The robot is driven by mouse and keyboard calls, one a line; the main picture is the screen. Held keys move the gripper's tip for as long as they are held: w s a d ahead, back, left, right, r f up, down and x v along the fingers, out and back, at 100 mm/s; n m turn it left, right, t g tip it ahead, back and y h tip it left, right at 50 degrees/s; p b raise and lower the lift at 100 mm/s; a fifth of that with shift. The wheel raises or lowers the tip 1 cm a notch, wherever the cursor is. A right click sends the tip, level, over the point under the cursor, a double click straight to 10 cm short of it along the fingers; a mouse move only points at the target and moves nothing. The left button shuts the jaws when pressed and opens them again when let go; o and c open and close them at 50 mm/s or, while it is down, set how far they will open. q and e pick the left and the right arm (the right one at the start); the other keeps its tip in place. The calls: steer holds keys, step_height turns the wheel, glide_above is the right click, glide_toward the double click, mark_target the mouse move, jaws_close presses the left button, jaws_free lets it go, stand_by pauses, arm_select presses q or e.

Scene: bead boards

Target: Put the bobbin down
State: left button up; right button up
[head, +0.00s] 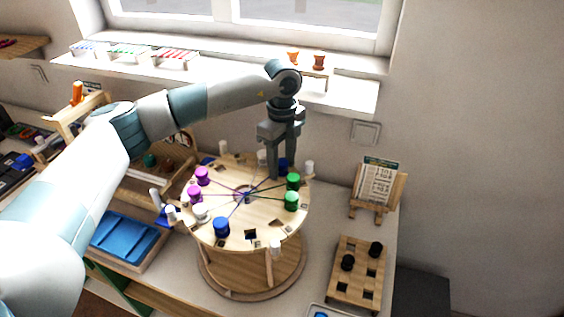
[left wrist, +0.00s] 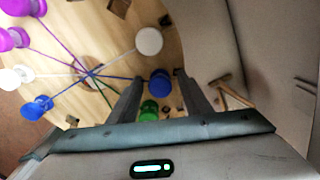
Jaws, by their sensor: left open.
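A round wooden bead board (head: 262,222) on a stand carries several bobbins with threads running to its centre. A blue bobbin (head: 283,163) stands at its far edge, partly hidden by my left gripper (head: 281,168). In the left wrist view this blue bobbin (left wrist: 160,83) shows between the tips of my left gripper (left wrist: 159,82), which is open. I cannot tell whether a finger touches it. Green bobbins (head: 292,190) stand at the right, purple ones (head: 199,184) at the left, and another blue bobbin (head: 221,227) at the near left. My right gripper is not in view.
A wooden block with black pegs (head: 357,285) and a small easel with a card (head: 378,188) stand at the right. A blue tray (head: 125,240) lies at the left. The wall and window sill (head: 345,93) are close behind the board.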

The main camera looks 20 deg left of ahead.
mark_target(282, 161)
arm_select(q)
steer(key=shift+r, duration=0.25)
step_height(282, 161, up, 12)
steer(key=b, duration=0.5)
steer(key=shift+b, duration=0.35)
steer(key=shift+s+f, duration=0.1)
steer(key=shift+f, duration=0.1)
